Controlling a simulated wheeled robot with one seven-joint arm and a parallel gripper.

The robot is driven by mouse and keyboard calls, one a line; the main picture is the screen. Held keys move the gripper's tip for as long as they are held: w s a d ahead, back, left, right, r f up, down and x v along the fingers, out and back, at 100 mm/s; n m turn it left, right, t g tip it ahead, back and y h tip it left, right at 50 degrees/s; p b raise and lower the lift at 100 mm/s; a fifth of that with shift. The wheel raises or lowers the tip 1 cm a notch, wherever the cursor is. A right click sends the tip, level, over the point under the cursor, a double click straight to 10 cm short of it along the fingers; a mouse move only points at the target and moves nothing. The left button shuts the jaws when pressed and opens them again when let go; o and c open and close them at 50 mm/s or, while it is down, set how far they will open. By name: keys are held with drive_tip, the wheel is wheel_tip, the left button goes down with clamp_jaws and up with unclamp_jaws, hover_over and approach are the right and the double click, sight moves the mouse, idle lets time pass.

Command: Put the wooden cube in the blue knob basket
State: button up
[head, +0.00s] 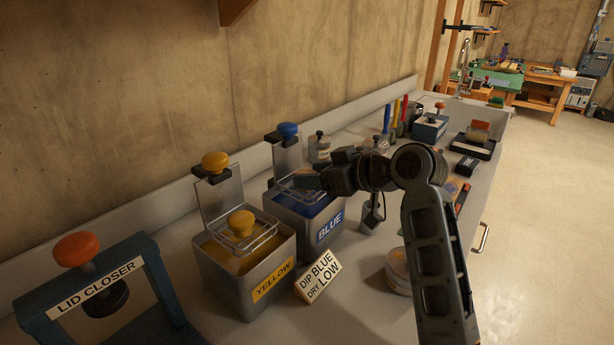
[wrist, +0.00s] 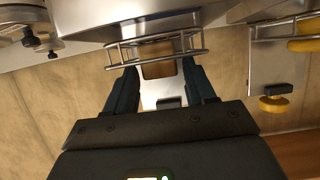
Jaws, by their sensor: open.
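The blue knob basket (head: 287,187) is a wire basket over the blue tank (head: 290,222), in front of an upright plate with a blue knob (head: 288,130). Its wires also show in the wrist view (wrist: 122,52). The wooden cube (wrist: 158,71) is a brown block seen among the basket wires, between my fingertips. It appears to be in the basket, though the tank rim and wires partly hide it. My gripper (head: 312,178) is open at the basket, fingers lying about level and pointing left; they also show in the wrist view (wrist: 158,78).
The yellow tank (head: 226,290) with its yellow knob (head: 215,162) stands to the left. The orange-knobbed lid closer (head: 90,280) is nearest left. Jars, coloured-handled tools (head: 396,115) and a stamp-like block (head: 430,125) stand farther back.

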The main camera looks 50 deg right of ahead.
drive_tip(key=v, duration=0.9)
drive_tip(key=shift+s, duration=0.2)
